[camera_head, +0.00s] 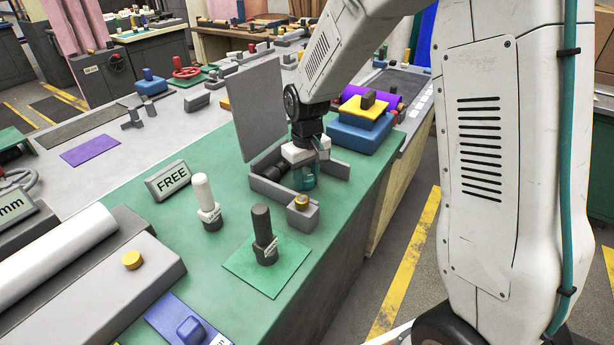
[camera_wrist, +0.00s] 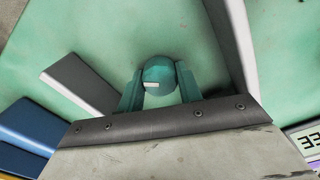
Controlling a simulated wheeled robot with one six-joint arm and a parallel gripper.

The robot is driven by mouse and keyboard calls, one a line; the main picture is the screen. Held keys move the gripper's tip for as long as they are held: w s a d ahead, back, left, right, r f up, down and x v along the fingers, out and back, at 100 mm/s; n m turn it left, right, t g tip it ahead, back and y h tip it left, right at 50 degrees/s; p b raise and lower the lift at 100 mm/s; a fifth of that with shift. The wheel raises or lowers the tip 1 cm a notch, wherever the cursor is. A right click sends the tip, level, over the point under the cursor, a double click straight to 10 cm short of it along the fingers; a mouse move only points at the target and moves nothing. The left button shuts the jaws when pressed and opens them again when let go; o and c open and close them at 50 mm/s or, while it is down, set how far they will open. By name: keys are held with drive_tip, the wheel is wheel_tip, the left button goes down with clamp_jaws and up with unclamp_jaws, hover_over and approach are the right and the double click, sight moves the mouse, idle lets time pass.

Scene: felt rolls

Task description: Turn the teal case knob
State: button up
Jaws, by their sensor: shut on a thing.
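The teal case knob (camera_wrist: 159,73) is round with a small pale mark on its top. It sits between the two teal fingers of my gripper (camera_wrist: 158,88), which are shut on it. In the head view my gripper (camera_head: 304,176) reaches down into the open grey case (camera_head: 268,188), whose tall grey lid (camera_head: 258,105) stands up behind. From there the knob is mostly hidden by the fingers. The pale mark lies roughly level in the wrist view.
A grey block with a yellow button (camera_head: 301,202) stands just in front of the case. A dark post (camera_head: 264,235), a white post (camera_head: 206,200) and a FREE sign (camera_head: 168,180) stand nearby on the green bench. A blue block (camera_head: 358,134) lies behind right.

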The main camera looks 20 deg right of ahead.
sight(307, 176)
idle(0.3)
drive_tip(key=o, duration=1)
wheel_tip(307, 176, up, 8)
drive_tip(key=shift+f, duration=0.1)
drive_tip(key=s+d+r+m, duration=0.1)
drive_tip(key=s+r, duration=0.2)
drive_tip(key=s, duration=0.7)
drive_tip(key=s+d+r+m+t, duration=0.1)
drive_tip(key=s+r, duration=0.3)
drive_tip(key=s, duration=0.6)
drive_tip(key=s+d+r+m, duration=0.1)
drive_tip(key=s+r, duration=0.2)
drive_tip(key=s, duration=0.7)
drive_tip(key=shift+d+r, duration=0.2)
drive_tip(key=shift+r, duration=0.15)
